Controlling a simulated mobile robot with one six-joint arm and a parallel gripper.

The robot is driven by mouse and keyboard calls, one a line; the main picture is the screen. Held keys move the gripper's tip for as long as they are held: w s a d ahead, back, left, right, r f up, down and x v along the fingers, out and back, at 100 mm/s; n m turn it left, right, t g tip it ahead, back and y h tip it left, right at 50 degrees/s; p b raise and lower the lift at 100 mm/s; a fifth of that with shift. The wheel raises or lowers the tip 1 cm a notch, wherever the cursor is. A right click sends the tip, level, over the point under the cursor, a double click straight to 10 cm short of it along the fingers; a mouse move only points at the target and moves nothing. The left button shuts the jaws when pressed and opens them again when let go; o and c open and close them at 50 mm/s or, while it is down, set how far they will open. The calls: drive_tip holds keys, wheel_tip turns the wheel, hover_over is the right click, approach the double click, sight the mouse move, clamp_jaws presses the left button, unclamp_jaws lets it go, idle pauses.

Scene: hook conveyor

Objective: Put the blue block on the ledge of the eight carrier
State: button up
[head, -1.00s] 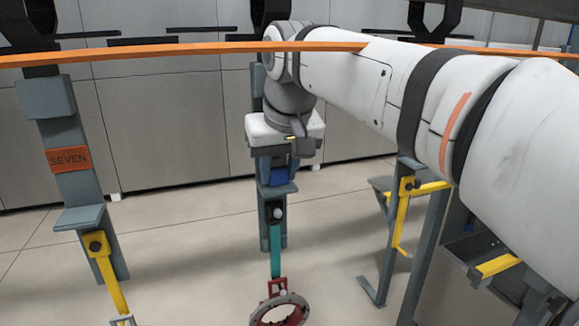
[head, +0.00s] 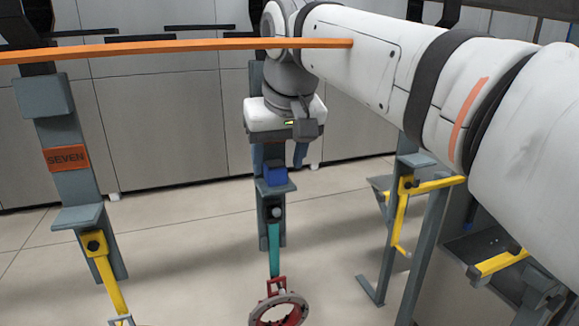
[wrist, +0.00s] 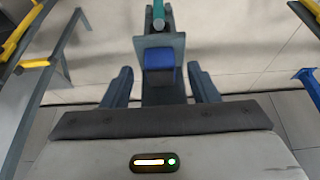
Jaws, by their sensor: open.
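The blue block (head: 275,175) sits on the small grey ledge (head: 289,187) of the middle carrier (head: 256,75). My gripper covers the place where this carrier's label would show, so I cannot read its name. My gripper (head: 278,160) is open and empty, just above the block and apart from it. In the wrist view the block (wrist: 160,76) rests on the ledge (wrist: 160,42), between and beyond the two spread fingers (wrist: 162,88).
A carrier labelled SEVEN (head: 67,158) hangs at left, its ledge (head: 78,217) bare. An orange rail (head: 170,47) crosses above. A teal hook (head: 275,250) with a red and grey ring (head: 279,311) hangs below the middle carrier. Yellow-hooked grey frames (head: 400,215) stand at right.

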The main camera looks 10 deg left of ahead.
drive_tip(key=v, duration=0.9)
drive_tip(key=shift+r, duration=0.35)
drive_tip(key=shift+s+d+f, duration=0.1)
drive_tip(key=shift+s+d, duration=0.05)
drive_tip(key=s+d+f+m+h, duration=0.1)
drive_tip(key=d+f+m, duration=0.2)
drive_tip(key=d+f, duration=1.25)
drive_tip(key=s+d+f+m, duration=0.1)
drive_tip(key=s+d+f, duration=0.2)
drive_tip(key=f, duration=0.3)
drive_tip(key=s+d+f+m+h, duration=0.1)
drive_tip(key=s+d+f, duration=0.2)
drive_tip(key=f, duration=0.2)
drive_tip(key=s+d+f+m, duration=0.1)
drive_tip(key=s+d+f, duration=0.2)
drive_tip(key=f, duration=0.3)
drive_tip(key=shift+s+d+f, duration=0.25)
drive_tip(key=shift+d+f, duration=0.05)
drive_tip(key=shift+d, duration=0.15)
drive_tip(key=shift+f, duration=0.1)
